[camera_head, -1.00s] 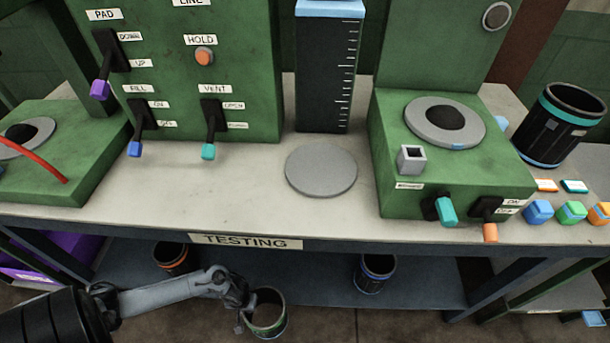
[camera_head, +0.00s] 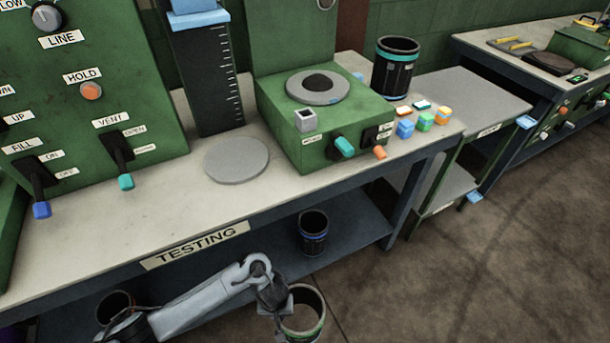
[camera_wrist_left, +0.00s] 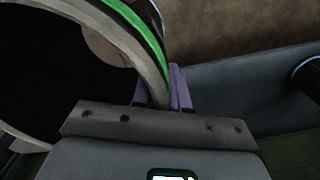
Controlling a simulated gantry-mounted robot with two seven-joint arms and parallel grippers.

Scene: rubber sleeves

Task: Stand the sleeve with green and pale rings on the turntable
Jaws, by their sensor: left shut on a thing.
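My left gripper (camera_head: 282,300) is shut on the wall of a dark sleeve with a green ring and a pale rim (camera_head: 304,318). It holds the sleeve in front of the bench, below the level of its top, with the open mouth up. In the left wrist view, the green and pale rim (camera_wrist_left: 140,40) runs between the purple fingers (camera_wrist_left: 165,88). A flat round grey plate (camera_head: 236,160) lies bare on the testing bench. A dark round disc (camera_head: 553,63) lies on the far right bench; I cannot tell which is the turntable. My right gripper is out of view.
A green machine (camera_head: 325,125) with a grey ring on top stands on the testing bench (camera_head: 130,215). A teal-ringed sleeve (camera_head: 395,66) stands behind coloured blocks. A blue-ringed sleeve (camera_head: 313,235) stands on the lower shelf. A low grey table (camera_head: 470,100) and open floor (camera_head: 480,260) lie right.

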